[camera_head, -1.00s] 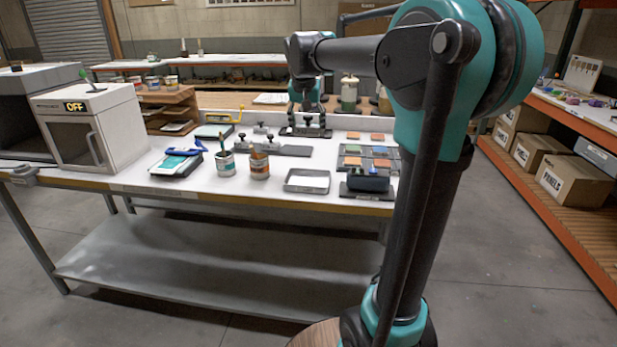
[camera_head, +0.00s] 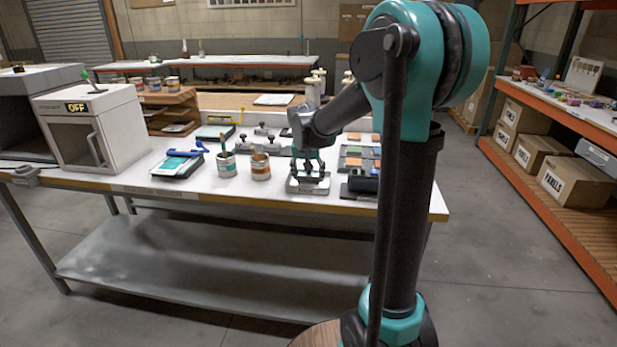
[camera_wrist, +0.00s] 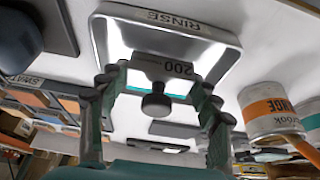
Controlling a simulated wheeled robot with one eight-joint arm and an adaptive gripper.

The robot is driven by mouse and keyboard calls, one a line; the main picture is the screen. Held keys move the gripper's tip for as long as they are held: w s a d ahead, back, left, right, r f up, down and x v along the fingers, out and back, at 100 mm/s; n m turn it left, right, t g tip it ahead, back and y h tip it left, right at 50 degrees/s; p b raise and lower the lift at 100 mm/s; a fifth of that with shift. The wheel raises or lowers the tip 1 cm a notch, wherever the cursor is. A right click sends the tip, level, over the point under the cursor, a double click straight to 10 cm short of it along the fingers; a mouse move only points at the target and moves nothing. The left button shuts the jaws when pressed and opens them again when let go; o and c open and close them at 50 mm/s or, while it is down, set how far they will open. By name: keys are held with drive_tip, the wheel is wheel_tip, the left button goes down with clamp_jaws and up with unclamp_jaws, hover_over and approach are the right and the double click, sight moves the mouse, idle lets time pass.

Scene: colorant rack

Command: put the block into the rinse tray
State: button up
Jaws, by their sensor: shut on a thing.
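The block (camera_wrist: 165,70) is grey with a "200" label and a dark round knob (camera_wrist: 156,105). My gripper (camera_head: 308,178) is shut on it, one finger on each side in the wrist view. The rinse tray (camera_wrist: 100,38) is a shallow metal tray marked "RINSE"; its rim also shows in the head view (camera_head: 292,190). The block is over the tray's inside in the wrist view. I cannot tell whether it touches the tray floor. In the head view my gripper covers most of the block and part of the tray.
Paint cans with brushes stand left of the tray, the nearer one (camera_head: 260,167) close by. A dark block-like item (camera_head: 363,184) and a rack of coloured swatches (camera_head: 352,160) lie to the right, partly behind my arm. The table's front edge is close.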

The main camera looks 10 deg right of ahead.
drive_tip(key=shift+f, duration=0.4)
drive_tip(key=o, duration=1.6)
drive_tip(key=shift+f, duration=0.1)
drive_tip(key=shift+c, duration=0.2)
drive_tip(key=v, duration=1.2)
drive_tip(key=s+d+f+n, duration=0.1)
drive_tip(key=s+d+f, duration=0.2)
drive_tip(key=s+f, duration=0.8)
drive_tip(key=s+d+f+n+y, duration=0.1)
drive_tip(key=s+d+f+n, duration=0.1)
drive_tip(key=s+f, duration=0.9)
drive_tip(key=s, duration=0.3)
drive_tip(key=shift+d+n, duration=0.3)
drive_tip(key=shift+d, duration=0.05)
drive_tip(key=shift+s, duration=0.1)
